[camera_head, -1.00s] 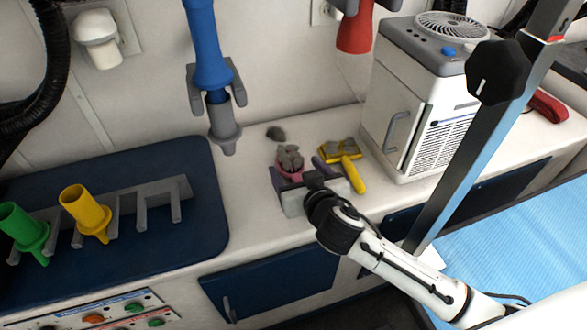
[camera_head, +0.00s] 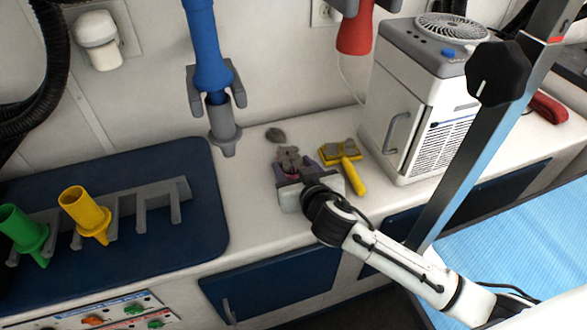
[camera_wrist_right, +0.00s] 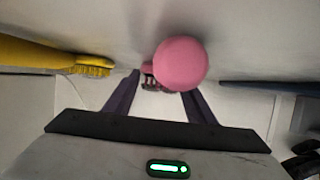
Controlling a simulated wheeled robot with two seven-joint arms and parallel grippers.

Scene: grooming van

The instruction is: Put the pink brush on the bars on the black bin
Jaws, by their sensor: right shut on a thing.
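The pink brush (camera_head: 291,173) is on the white counter, with a grey-brown tuft on its head, mostly hidden behind my right gripper (camera_head: 295,170) in the head view. In the right wrist view, its round pink handle end (camera_wrist_right: 180,65) faces the camera. The purple fingers of my right gripper (camera_wrist_right: 160,90) are shut on it, one on each side. The brush appears to be still at counter level; I cannot tell whether it touches the counter. I cannot make out the black bin or its bars. My left gripper is not in view.
A yellow brush (camera_head: 350,166) lies just right of the pink one, and also shows in the wrist view (camera_wrist_right: 50,57). A white fan-topped cabinet (camera_head: 420,100) stands to the right. A blue mat (camera_head: 120,160) with a grey rack is left.

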